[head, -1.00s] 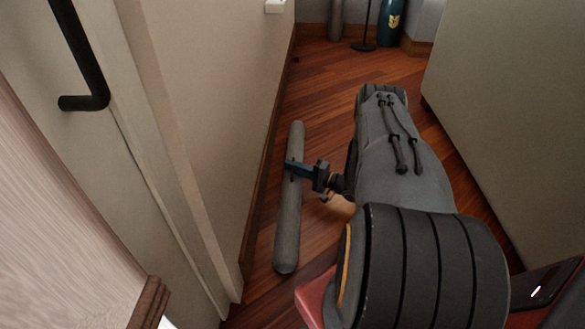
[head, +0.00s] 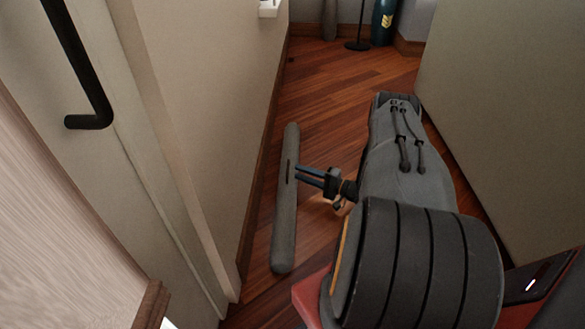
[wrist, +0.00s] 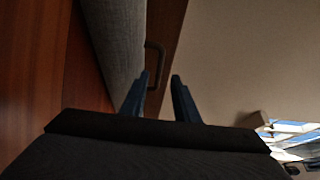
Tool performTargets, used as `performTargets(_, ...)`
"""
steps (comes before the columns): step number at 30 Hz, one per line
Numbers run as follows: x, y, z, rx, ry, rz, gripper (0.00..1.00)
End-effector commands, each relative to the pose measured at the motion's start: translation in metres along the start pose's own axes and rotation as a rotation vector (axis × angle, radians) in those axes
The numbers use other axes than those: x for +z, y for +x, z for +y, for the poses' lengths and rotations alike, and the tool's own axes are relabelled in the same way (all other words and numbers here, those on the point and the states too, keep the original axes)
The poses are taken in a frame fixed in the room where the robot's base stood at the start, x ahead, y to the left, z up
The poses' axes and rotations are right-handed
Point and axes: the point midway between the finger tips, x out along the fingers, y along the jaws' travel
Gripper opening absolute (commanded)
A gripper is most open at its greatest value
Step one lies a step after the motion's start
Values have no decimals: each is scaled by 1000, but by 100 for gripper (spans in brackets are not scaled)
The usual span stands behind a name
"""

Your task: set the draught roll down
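The draught roll (head: 285,215) is a long grey cylinder with a dark loop handle (head: 289,172) near its middle. It appears to lie on the wooden floor, lengthwise beside the left wall. In the wrist view the grey roll (wrist: 113,35) runs along the upper left, and the loop handle (wrist: 155,60) shows ahead of the open fingers.
The left wall has a dark skirting board (head: 262,150) close to the roll. A large pale cabinet side (head: 500,110) stands at the right. A dark blue cylinder (head: 384,22) and a thin black stand (head: 358,44) are at the far end. The floor between is clear.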

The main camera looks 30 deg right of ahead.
Motion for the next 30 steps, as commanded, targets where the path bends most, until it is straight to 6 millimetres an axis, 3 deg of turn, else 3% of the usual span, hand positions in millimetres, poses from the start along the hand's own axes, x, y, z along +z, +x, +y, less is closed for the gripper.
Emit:
performTargets(3,0,-24,-2,0,0,2,28)
performTargets(10,0,-49,-1,-1,0,1,28)
performTargets(30,0,-52,0,4,1,-2,28)
